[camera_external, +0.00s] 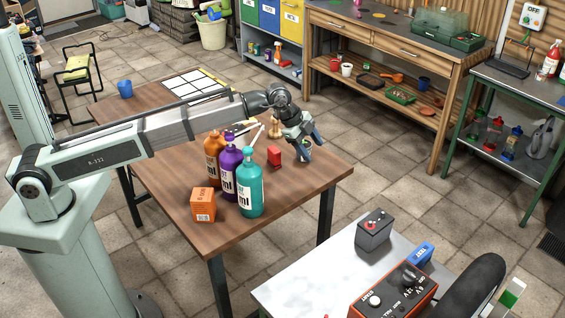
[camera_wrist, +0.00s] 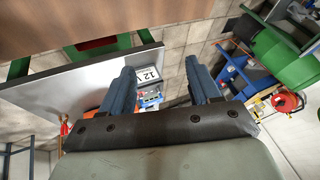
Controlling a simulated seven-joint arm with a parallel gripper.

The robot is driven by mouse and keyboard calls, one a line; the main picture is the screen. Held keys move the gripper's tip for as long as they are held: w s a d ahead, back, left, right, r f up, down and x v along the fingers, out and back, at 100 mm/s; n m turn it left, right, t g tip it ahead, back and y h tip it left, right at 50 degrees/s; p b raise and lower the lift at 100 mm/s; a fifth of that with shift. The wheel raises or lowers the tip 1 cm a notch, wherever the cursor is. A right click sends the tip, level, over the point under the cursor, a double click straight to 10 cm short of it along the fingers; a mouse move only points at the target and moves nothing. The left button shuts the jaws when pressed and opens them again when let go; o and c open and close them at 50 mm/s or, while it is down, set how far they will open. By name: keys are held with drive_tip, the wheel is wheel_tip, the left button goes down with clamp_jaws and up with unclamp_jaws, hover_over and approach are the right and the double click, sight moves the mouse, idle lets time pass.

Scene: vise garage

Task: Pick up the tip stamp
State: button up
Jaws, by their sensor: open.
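A small wooden piece with a knobbed handle (camera_external: 275,128), which looks like a stamp, stands upright on the brown table (camera_external: 240,222), left of my gripper. I cannot tell for sure that it is the tip stamp. My gripper (camera_external: 306,143) is over the table's right part, its fingers apart. A small greenish-white thing (camera_external: 304,151) shows by the fingers, too small to tell what it is. In the wrist view my gripper (camera_wrist: 165,88) is open with nothing held between its fingers. The wooden piece is not in that view.
Orange-brown (camera_external: 213,160), purple (camera_external: 230,172) and teal (camera_external: 250,185) bottles stand close together, with an orange box (camera_external: 203,204) in front. A red item (camera_external: 274,157) stands between the bottles and my gripper. The table's front right is clear.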

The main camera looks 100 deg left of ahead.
drive_tip(key=s+a+m+g+h, duration=0.2)
drive_tip(key=s+a, duration=0.6)
drive_tip(key=m+g+h, duration=0.1)
drive_tip(key=m+h, duration=0.1)
approach(274, 149)
drive_tip(key=x, duration=1.2)
drive_tip(key=shift+f, duration=0.15)
drive_tip(key=c, duration=1)
